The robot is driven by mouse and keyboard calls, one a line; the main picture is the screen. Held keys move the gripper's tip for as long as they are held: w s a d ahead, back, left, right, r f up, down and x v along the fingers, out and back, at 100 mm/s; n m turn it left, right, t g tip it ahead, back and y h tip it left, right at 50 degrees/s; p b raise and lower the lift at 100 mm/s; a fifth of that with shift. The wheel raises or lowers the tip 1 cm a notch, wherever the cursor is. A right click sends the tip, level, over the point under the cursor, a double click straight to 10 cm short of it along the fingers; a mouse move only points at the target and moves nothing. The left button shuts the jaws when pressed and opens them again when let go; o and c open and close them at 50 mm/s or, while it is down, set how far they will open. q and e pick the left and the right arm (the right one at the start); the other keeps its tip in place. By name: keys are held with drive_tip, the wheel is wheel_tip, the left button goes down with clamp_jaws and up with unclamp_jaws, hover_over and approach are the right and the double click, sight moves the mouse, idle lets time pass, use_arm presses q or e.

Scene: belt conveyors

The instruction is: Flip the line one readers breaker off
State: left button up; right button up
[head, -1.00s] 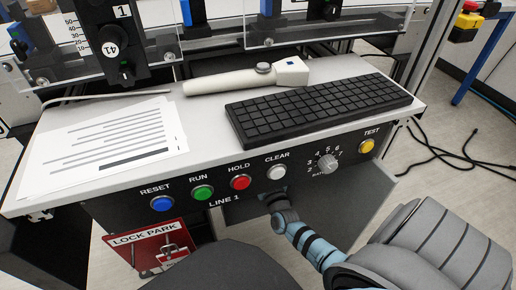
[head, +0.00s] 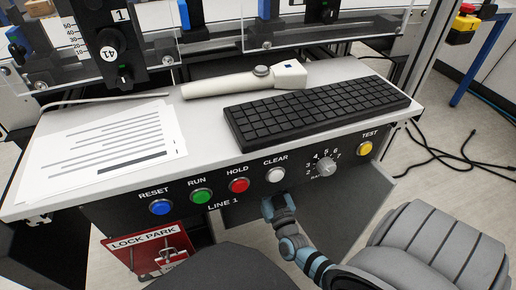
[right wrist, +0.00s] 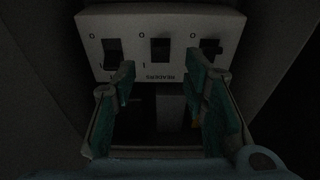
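In the right wrist view a pale breaker panel (right wrist: 235,22) carries three dark rocker switches, dimly lit. The middle breaker (right wrist: 161,50) has a label under it that seems to read READERS upside down. The left breaker (right wrist: 112,52) and right breaker (right wrist: 210,50) flank it. I cannot tell the rockers' positions surely. My right gripper (right wrist: 160,85) is open, its green-padded fingers apart and empty in front of the panel. In the head view my right wrist (head: 285,225) reaches under the LINE 1 console, and its fingers are hidden there. My left gripper is not in view.
The console front (head: 330,200) has blue, green, red, white and yellow buttons and a dial (head: 324,167). A keyboard (head: 315,108), handheld scanner (head: 225,83) and papers (head: 105,145) lie on top. A red LOCK PARK board (head: 150,250) hangs below left.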

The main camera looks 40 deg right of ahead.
drive_tip(key=v, duration=0.5)
drive_tip(key=shift+s+a, duration=0.15)
drive_tip(key=shift+s, duration=0.25)
